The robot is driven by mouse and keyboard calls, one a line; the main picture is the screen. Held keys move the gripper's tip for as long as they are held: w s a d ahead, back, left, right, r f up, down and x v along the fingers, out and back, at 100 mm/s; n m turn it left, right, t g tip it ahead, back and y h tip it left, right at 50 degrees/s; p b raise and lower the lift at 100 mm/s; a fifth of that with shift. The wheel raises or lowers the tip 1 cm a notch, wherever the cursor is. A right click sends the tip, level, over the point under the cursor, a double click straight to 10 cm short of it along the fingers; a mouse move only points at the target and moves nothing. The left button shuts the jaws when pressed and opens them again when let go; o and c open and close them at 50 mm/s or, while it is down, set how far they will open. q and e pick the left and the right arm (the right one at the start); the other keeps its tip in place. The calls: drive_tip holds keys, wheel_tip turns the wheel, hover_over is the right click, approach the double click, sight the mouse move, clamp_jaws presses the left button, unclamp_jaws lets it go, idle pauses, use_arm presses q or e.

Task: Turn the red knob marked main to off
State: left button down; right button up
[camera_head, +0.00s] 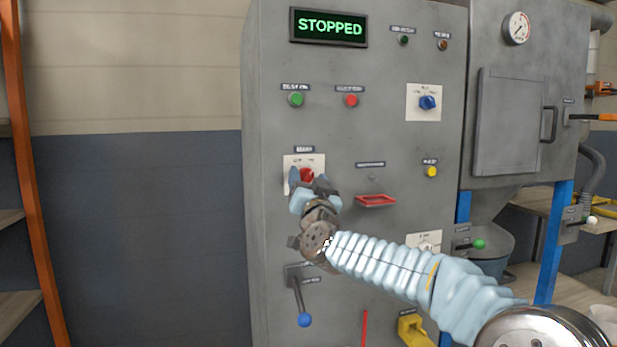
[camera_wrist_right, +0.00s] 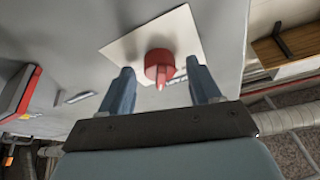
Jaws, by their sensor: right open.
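The red knob (camera_head: 306,174) sits on a white plate (camera_head: 290,161) at the left of the grey control cabinet; the label above it is too small to read surely. In the right wrist view the red knob (camera_wrist_right: 159,66) stands on its white plate (camera_wrist_right: 182,30), its pointer toward the gripper. My right gripper (camera_head: 313,183) is in front of the knob and partly covers it. In the wrist view the right gripper (camera_wrist_right: 163,88) is open, one finger on each side of the knob, with gaps on both sides. My left gripper is out of view.
A display (camera_head: 329,27) reads STOPPED. A green button (camera_head: 296,99), a red button (camera_head: 351,100) and a blue knob (camera_head: 428,102) are above. A red tray-like handle (camera_head: 375,200) is to the right. A blue-tipped lever (camera_head: 304,319) hangs below.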

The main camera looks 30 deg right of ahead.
drive_tip(key=c, duration=1)
drive_tip(key=shift+c, duration=0.2)
